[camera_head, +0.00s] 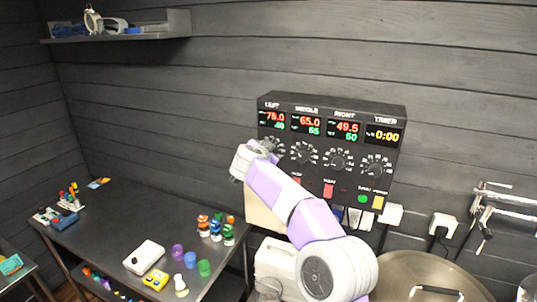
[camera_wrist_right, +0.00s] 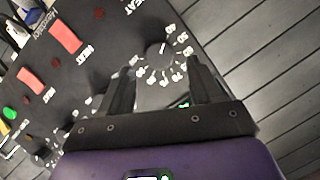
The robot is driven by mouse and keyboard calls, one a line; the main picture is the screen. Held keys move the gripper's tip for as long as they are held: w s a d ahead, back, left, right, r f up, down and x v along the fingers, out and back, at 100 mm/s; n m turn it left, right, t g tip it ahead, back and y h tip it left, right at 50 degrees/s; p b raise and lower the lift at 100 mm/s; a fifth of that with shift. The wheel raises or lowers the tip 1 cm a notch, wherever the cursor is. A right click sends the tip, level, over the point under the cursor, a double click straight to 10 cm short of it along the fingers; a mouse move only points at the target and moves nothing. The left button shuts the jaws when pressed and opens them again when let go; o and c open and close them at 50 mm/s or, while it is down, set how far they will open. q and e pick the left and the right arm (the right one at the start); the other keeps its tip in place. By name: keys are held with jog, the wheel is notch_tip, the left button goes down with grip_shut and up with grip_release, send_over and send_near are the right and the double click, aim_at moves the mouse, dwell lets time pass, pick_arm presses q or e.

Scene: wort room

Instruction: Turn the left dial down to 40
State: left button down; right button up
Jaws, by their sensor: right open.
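The black control panel (camera_head: 322,190) is on the back wall. Its left display (camera_head: 273,118) shows about 75.0 in red, with a small green number below that looks like 40. The left dial (camera_wrist_right: 160,52), a dark knob with a white mark and a ring of numbers, shows in the right wrist view; in the head view my right gripper mostly covers it. My right gripper (camera_wrist_right: 161,75) is open, its fingers pointing at the panel on either side of the dial's lower area. Whether they touch the knob I cannot tell. My left gripper is not in view.
The middle dial (camera_head: 303,153), right dial (camera_head: 340,160) and timer dial (camera_head: 376,167) sit close to the right. Red switches (camera_head: 328,188) are below. A dark table (camera_head: 120,225) with small items is at left, a large metal pot (camera_head: 400,275) at lower right.

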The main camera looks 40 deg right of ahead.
jog(key=v, duration=0.4)
jog(key=shift+a, duration=0.1)
dwell(0.4)
